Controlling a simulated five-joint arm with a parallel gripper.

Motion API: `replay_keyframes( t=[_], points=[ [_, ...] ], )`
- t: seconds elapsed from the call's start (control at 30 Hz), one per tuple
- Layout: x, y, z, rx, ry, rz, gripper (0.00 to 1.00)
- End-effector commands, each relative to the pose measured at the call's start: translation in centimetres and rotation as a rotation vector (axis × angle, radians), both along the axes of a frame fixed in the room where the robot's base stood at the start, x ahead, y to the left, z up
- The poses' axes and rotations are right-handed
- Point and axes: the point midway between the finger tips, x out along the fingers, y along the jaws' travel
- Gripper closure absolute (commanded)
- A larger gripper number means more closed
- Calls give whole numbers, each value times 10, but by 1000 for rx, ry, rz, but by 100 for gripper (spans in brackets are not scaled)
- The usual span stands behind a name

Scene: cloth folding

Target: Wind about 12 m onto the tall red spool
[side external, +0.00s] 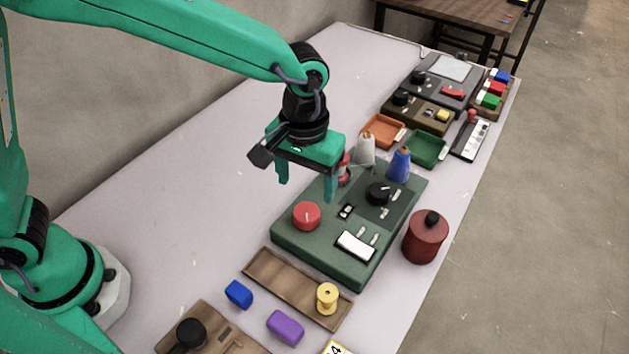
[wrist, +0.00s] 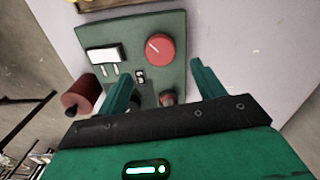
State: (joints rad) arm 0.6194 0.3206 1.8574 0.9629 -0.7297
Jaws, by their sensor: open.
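A green winding machine (side external: 330,262) stands mid-table with a red knob (side external: 306,215), a black dial (side external: 377,193) and a white rocker or panel (side external: 355,246). A small red piece (side external: 345,172) stands at its far edge, partly hidden by my gripper; I cannot tell whether it is the tall red spool. It also shows in the wrist view (wrist: 167,98), low between the fingers. My gripper (side external: 307,184) is open and empty above the machine, fingers downward. In the wrist view (wrist: 160,72) the red knob (wrist: 160,48) lies beyond the fingers.
White (side external: 364,150) and blue (side external: 400,167) cones stand at the machine's far side. A dark red lidded pot (side external: 426,240) is at its right. A yellow spool (side external: 327,298) sits on a wooden tray (side external: 275,277), near blue (side external: 238,294) and purple (side external: 285,327) blocks. The table's left is clear.

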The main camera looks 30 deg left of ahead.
Motion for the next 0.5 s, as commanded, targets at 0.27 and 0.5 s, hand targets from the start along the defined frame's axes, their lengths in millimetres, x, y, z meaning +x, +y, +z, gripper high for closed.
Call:
replay_keyframes(
  t=[0.27, 0.5],
  points=[
    [-1, 1, -26, 2, 3, -1, 32],
    [-1, 1, -56, 3, 4, -2, 32]
  ],
)
